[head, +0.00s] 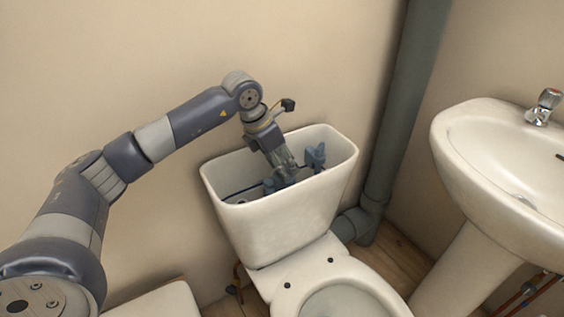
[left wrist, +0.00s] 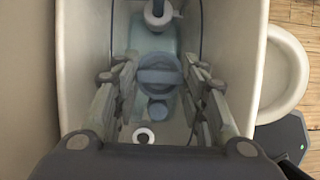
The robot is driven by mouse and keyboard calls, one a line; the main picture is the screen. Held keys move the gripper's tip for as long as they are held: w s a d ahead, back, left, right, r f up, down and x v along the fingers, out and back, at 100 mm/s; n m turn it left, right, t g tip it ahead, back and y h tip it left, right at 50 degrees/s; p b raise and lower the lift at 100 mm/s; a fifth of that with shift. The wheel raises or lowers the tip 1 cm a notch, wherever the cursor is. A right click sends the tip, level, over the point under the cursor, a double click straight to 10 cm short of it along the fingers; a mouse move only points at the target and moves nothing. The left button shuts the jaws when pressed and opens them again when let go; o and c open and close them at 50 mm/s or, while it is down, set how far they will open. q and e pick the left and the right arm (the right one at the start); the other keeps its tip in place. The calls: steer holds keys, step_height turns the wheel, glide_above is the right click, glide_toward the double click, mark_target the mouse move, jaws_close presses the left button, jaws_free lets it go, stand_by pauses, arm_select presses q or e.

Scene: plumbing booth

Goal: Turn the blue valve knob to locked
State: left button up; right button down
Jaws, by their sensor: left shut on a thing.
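The blue valve knob (left wrist: 157,76) is a round, grey-blue cap with a raised bar across it, inside the open toilet tank (head: 222,182). In the left wrist view it sits between my two fingers. My left gripper (head: 287,172) reaches down into the tank from above and is shut on the knob, with a finger at each side. In the head view the gripper and the tank wall hide most of the knob. No marking for locked can be read. My right gripper is in neither view.
The tank's white walls (left wrist: 78,60) stand close around the gripper. Blue fittings (head: 315,156) rise at the tank's right side. The toilet bowl (head: 345,300) is in front, a grey pipe (head: 402,110) and a sink (head: 480,150) are to the right.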

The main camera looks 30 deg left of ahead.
arm_select(q)
steer(key=o, duration=1.1)
steer(key=shift+r, duration=0.1)
steer(key=v, duration=1.2)
steer(key=shift+a, duration=0.1)
